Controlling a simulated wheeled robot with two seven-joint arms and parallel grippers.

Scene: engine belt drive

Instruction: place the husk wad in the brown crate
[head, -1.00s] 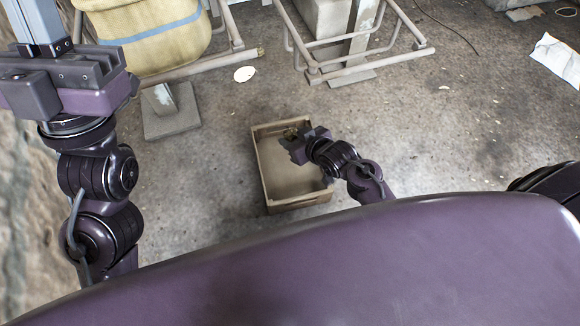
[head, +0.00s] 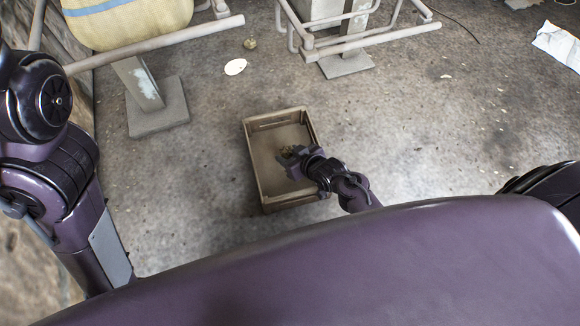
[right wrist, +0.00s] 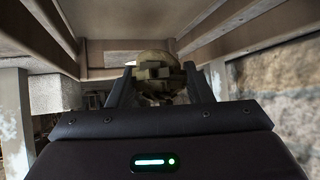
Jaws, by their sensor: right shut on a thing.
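The brown crate (head: 249,163) stands on the floor in the middle of the head view, open at the top. My right gripper (head: 289,157) is over the crate's opening, toward its right side. It is shut on a small olive-brown lump, the husk wad (head: 287,149), mostly hidden by the fingers. In the right wrist view the wad (right wrist: 155,72) sits between the two fingers (right wrist: 160,88). I cannot tell how far the wad is above the crate's bottom. My left gripper is out of view; only its arm shows at the left.
Another small brownish lump (head: 250,43) lies on the floor beyond the crate, near a white flat oval piece (head: 235,67). A pale post on a square base (head: 158,116) stands at the left, under a yellow sack (head: 125,22). Pipe frames are at the back. Floor right of the crate is clear.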

